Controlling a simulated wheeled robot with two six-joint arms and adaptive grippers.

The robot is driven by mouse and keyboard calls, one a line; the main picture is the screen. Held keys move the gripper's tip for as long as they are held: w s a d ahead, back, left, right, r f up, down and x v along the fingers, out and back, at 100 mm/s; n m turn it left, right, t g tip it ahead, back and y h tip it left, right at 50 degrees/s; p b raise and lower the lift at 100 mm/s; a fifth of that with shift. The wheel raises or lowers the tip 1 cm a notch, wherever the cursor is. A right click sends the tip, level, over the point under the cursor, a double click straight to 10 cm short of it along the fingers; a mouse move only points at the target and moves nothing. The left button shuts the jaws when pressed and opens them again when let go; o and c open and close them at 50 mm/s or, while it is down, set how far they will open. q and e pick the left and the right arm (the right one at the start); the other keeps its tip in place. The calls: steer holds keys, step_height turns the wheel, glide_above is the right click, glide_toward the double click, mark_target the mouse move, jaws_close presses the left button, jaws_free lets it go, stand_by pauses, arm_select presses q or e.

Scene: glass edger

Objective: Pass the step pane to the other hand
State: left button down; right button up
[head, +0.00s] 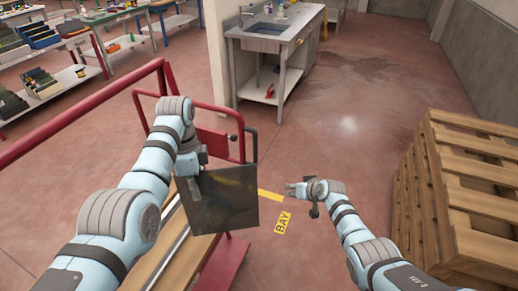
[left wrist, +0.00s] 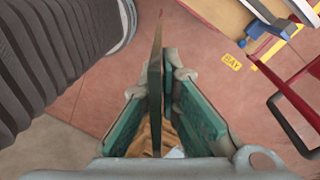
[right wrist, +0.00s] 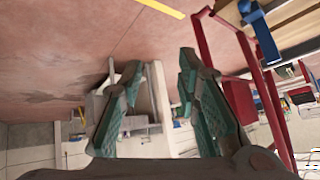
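The step pane (head: 218,200) is a dark, roughly square sheet hanging from my left gripper (head: 190,165) in the head view. In the left wrist view the pane (left wrist: 155,75) shows edge-on between the teal finger pads, and my left gripper is shut on it. My right gripper (head: 291,189) is to the right of the pane, apart from it, with its fingers pointing left. In the right wrist view my right gripper (right wrist: 160,65) is open with nothing between its fingers. The pane cannot be made out in that view.
A red rack frame (head: 201,110) with a wooden bed stands behind and below the pane. Stacked wooden pallets (head: 470,190) are close on the right. A sink bench (head: 275,40) stands at the back. A yellow BAY mark (head: 283,222) is on the clear floor between my arms.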

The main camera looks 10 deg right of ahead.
steer(key=w+a+r+n+y, duration=0.2)
steer(key=w+a+r, duration=0.1)
steer(key=r, duration=0.4)
steer(key=w+a+r+n+y, duration=0.1)
steer(key=w+a+r+y, duration=0.1)
steer(key=r, duration=0.5)
steer(key=s+a+r+n+g+y, duration=0.25)
steer(key=a+r+n+y, duration=0.35)
steer(key=r, duration=0.6)
arm_select(q)
steer(key=shift+s, duration=0.1)
arm_select(e)
steer(key=n+g+y, duration=0.2)
steer(key=n+g, duration=0.4)
steer(key=n, duration=0.3)
glide_toward(214, 172)
steer(key=d, duration=0.2)
steer(key=shift+n, duration=0.4)
steer(key=x, duration=1.2)
steer(key=shift+w+a+r, duration=0.15)
steer(key=shift+w+r, duration=0.05)
arm_select(q)
steer(key=shift+d, duration=0.1)
steer(key=shift+r, duration=0.1)
arm_select(e)
jaws_close()
